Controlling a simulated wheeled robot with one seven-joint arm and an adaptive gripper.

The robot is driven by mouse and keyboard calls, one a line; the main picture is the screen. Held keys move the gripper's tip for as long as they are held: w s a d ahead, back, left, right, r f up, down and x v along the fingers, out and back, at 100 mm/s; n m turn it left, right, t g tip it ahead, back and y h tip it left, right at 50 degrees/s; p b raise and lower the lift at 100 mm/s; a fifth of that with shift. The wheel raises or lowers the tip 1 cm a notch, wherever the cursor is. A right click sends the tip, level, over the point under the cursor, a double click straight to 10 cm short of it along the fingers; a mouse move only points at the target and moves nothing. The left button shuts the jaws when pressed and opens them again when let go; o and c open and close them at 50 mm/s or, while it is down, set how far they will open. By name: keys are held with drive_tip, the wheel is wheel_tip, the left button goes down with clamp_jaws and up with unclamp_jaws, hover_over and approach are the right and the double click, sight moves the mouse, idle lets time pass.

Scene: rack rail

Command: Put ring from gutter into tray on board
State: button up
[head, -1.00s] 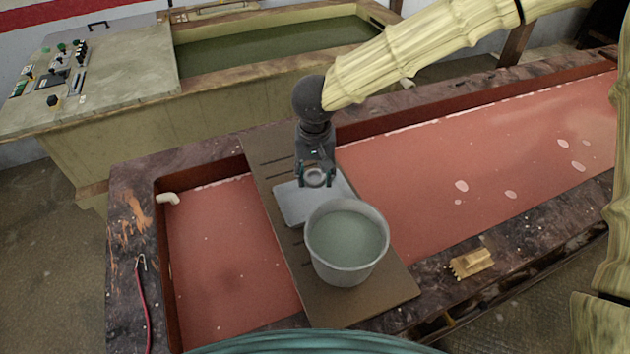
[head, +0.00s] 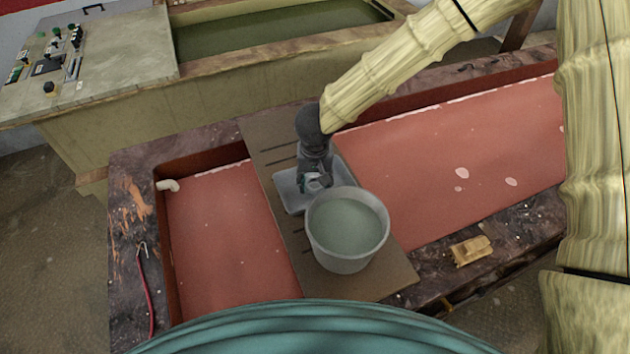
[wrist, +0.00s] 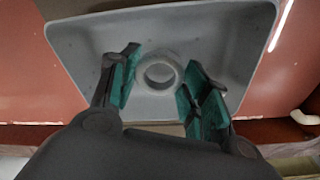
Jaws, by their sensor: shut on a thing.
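My gripper (head: 316,183) is low over the pale grey tray (head: 289,196), which lies on the brown board (head: 378,285) across the gutter. In the wrist view a small grey ring (wrist: 160,60) sits between the green finger pads of my gripper (wrist: 163,80). The fingers are shut on it. The tray's raised rim also shows in the wrist view (wrist: 225,25), behind the ring. I cannot tell whether the ring touches the tray floor. In the head view the gripper mostly hides the ring.
A grey bucket of cloudy liquid (head: 347,262) stands on the board close in front of the tray. The gutter (head: 225,250) holds reddish liquid on both sides. A yellowish block (head: 472,250) lies on the front ledge. A white pipe (head: 168,186) sticks out at the left.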

drive_tip(key=shift+f, duration=0.55)
drive_tip(key=shift+w+f, duration=0.25)
drive_tip(key=shift+s, duration=0.2)
drive_tip(key=o, duration=1)
drive_tip(key=shift+w+f, duration=0.15)
drive_tip(key=shift+r, duration=0.2)
wheel_tip(320, 180, up, 12)
drive_tip(key=s+b, duration=0.1)
drive_tip(key=b, duration=0.1)
drive_tip(key=shift+s, duration=0.25)
